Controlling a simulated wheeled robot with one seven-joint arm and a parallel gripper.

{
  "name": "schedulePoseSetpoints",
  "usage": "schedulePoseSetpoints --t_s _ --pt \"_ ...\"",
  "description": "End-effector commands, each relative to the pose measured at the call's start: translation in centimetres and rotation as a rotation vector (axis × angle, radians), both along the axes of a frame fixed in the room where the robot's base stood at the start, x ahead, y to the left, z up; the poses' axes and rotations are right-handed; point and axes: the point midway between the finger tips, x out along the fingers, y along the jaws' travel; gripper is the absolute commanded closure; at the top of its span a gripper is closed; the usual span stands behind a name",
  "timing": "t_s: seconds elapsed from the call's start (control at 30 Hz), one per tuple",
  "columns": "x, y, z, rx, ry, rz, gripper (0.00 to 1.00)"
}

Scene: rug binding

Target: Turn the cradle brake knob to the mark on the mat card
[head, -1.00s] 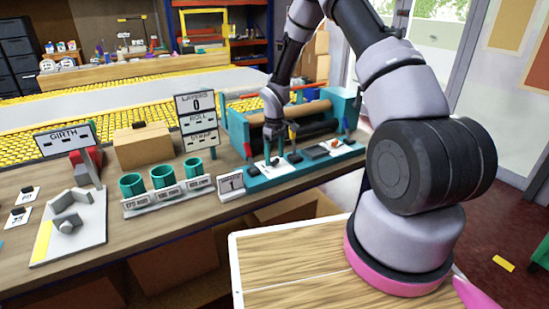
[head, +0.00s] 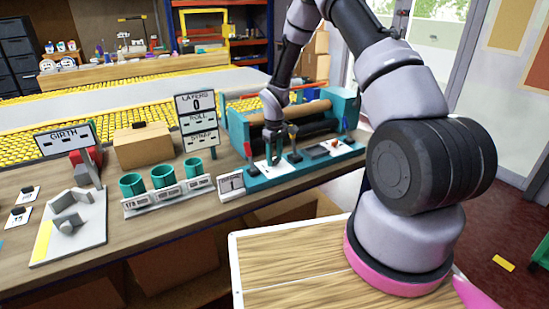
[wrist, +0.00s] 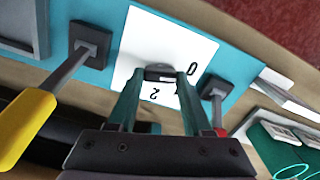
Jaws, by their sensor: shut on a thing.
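The brake knob is a small dark knob (wrist: 160,73) on a white mat card (wrist: 137,35) printed with dark figures; a 0 and a 2 show in the wrist view. My gripper (wrist: 159,80) has its two teal fingers on either side of the knob, shut on it. The knob's pointer and the mark cannot be made out. In the head view the white card (head: 264,174) lies on the front of the teal cradle (head: 290,169), with my gripper (head: 273,159) down over it and hiding the knob.
A yellow-handled lever (wrist: 28,122) and a red-tipped lever (wrist: 216,105) stand close on either side of my fingers. A white sign (head: 230,184) reading 1, teal cups (head: 164,175) and a sign board (head: 196,105) stand left of the cradle.

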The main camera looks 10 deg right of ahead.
Motion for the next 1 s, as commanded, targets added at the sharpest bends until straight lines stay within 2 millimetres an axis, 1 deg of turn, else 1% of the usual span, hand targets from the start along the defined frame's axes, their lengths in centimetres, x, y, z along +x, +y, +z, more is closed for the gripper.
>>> schedulePoseSetpoints --t_s 0.17,0.7,1.0 --pt "-0.01 0.02 0.02 -0.001 0.001 -0.113 1.0" --pt "-0.01 -0.08 0.01 -0.001 0.0 -0.576 1.0" --pt "-0.01 -0.11 0.01 -0.001 0.001 -0.743 1.0"
